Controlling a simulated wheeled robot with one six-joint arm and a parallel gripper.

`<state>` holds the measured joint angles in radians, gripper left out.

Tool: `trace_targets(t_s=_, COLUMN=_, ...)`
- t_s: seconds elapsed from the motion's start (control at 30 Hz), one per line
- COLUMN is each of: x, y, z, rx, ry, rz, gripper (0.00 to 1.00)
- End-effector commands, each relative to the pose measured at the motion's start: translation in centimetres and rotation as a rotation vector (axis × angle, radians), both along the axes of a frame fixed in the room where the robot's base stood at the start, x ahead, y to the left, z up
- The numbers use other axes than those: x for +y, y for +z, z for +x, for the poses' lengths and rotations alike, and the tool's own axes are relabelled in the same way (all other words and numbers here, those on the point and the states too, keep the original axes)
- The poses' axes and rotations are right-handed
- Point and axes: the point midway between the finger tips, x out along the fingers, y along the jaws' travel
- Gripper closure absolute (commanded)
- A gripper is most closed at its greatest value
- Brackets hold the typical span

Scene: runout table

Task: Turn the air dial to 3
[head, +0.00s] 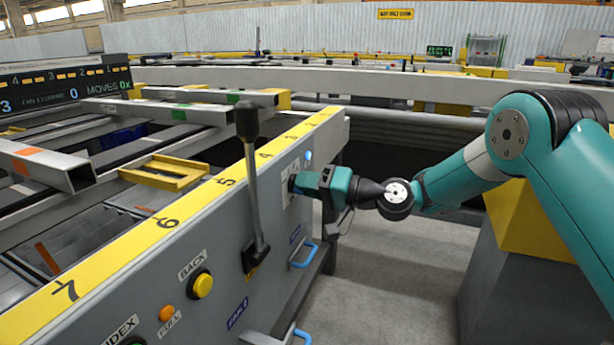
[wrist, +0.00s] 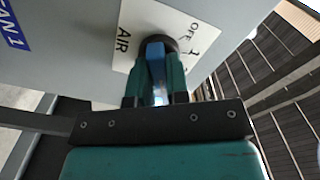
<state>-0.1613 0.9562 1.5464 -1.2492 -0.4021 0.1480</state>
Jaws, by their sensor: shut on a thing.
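The air dial (wrist: 156,62) is a dark round knob with a blue grip bar, on a white plate (wrist: 128,37) marked AIR, OFF and a numeral beside it. My gripper (wrist: 154,88) is shut on the dial's blue bar, one teal finger on each side. In the head view, my gripper (head: 300,183) reaches the panel's side from the right, and its body hides most of the dial and plate. I cannot read which mark the dial points to, since the fingers and knob cover part of the scale.
A tall black-knobbed lever (head: 251,180) stands on the grey panel left of my gripper. Nearby are a yellow BACK button (head: 202,285), an orange button (head: 166,313) and blue handles (head: 303,257). A small blue light (head: 308,156) shows above the dial.

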Motion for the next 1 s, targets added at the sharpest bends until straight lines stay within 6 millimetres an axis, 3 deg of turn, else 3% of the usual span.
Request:
trace_targets(t_s=0.57, x=-0.07, y=-0.08, z=0.05, rx=0.033, ry=-0.001, rz=0.012, gripper=1.00)
trace_targets(t_s=0.6, x=-0.07, y=-0.08, z=0.05, rx=0.033, ry=-0.001, rz=0.012, gripper=0.80)
trace_targets(t_s=0.7, x=-0.05, y=-0.08, z=0.05, rx=0.032, ry=-0.001, rz=0.011, gripper=0.58)
trace_targets(t_s=1.0, x=-0.16, y=-0.03, z=-0.03, rx=0.032, ry=-0.001, rz=0.011, gripper=0.58)
